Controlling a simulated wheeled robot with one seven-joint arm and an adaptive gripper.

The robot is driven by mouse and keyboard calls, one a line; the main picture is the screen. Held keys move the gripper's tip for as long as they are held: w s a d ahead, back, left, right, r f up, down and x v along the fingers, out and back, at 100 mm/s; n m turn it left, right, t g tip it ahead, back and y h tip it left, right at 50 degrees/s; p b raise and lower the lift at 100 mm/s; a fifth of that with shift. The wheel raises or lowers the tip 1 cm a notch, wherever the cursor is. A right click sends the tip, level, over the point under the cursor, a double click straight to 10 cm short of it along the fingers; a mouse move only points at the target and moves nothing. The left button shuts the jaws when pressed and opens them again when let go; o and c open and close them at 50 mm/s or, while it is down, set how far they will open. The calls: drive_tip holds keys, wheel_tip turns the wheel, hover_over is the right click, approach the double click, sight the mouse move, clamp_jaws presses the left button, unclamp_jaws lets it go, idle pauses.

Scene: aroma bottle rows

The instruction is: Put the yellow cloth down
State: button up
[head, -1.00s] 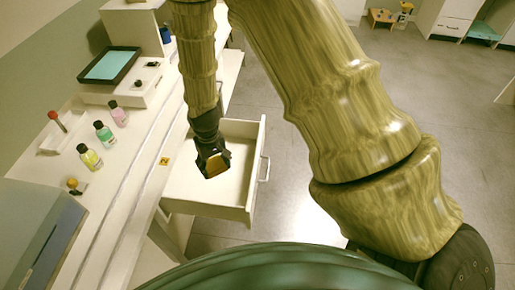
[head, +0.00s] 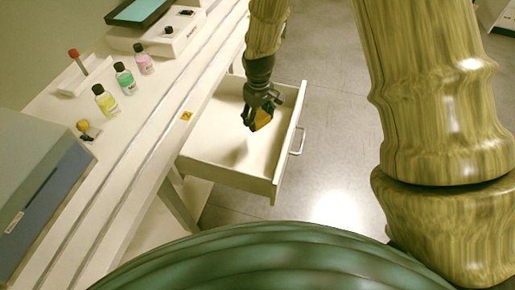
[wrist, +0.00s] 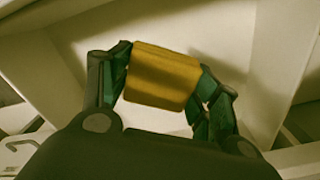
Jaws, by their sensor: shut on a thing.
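My gripper (head: 257,118) is shut on the yellow cloth (head: 263,120), a small folded block. In the wrist view the yellow cloth (wrist: 163,76) sits between the two fingers of my gripper (wrist: 163,80). In the head view my gripper hangs over the open white drawer (head: 230,172), whose visible floor is empty. I cannot tell the exact height of the cloth above the drawer floor.
A white bench (head: 120,135) is left of the drawer. On it stand yellow (head: 106,101), green (head: 125,78) and pink (head: 144,60) bottles, a rack with a red-topped item (head: 77,62), and a grey-blue box (head: 40,190). Open floor (head: 345,150) lies right of the drawer handle (head: 298,141).

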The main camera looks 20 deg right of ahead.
sight(258, 140)
drive_tip(key=shift+w+d+f+n+b, duration=0.1)
drive_tip(key=shift+w+f+n+b, duration=0.3)
drive_tip(key=shift+f+b, duration=0.35)
drive_tip(key=shift+w+d+f+n+b, duration=0.1)
drive_tip(key=shift+w+f+n+b, duration=0.4)
drive_tip(key=shift+b, duration=0.35)
drive_tip(key=shift+s+f, duration=0.15)
drive_tip(key=shift+f, duration=4.75)
drive_tip(key=shift+f, duration=0.1)
drive_tip(key=o, duration=1.3)
drive_tip(key=shift+c, duration=0.2)
wheel_tip(258, 140, up, 12)
drive_tip(key=shift+r, duration=0.1)
